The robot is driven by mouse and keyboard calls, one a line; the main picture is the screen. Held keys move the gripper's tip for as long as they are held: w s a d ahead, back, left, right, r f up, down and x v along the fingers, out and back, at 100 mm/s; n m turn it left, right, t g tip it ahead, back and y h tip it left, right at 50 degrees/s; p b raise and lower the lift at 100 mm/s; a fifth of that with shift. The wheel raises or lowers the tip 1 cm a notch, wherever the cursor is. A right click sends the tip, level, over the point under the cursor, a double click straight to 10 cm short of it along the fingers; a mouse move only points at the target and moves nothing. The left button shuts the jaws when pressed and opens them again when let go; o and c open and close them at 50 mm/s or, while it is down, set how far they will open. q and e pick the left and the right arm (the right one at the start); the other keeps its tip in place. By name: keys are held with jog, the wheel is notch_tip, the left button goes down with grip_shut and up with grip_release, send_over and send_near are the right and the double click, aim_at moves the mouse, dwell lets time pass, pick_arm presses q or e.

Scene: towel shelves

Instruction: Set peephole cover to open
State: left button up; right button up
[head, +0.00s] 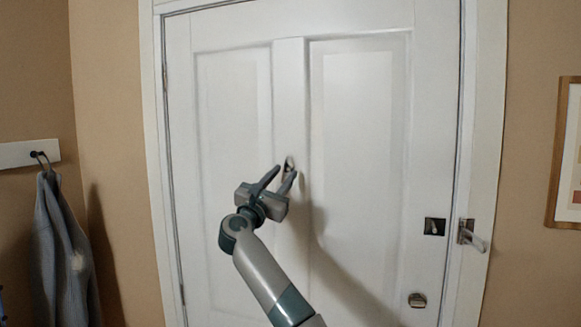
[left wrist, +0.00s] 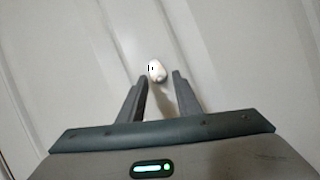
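The peephole cover (head: 289,162) is a small, pale, rounded piece on the middle stile of the white door (head: 360,130). In the left wrist view the cover (left wrist: 157,71) shows just beyond the fingertips, nearer the left finger. My left gripper (head: 284,176) is raised in front of the door, its fingers spread around the area just below the cover. In the left wrist view the left gripper (left wrist: 160,78) is open with nothing between its fingers. I cannot tell whether the fingers touch the cover. My right gripper is not in view.
A door handle (head: 474,236) sticks out at the right, with a dark latch plate (head: 435,227) beside it and a round lock (head: 417,300) lower down. A blue-grey garment (head: 62,250) hangs from a hook at the left. A framed picture (head: 566,150) hangs at the right.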

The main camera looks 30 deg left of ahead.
pick_arm(q)
jog(key=shift+w+r, duration=0.15)
jog(key=shift+w, duration=0.15)
grip_shut()
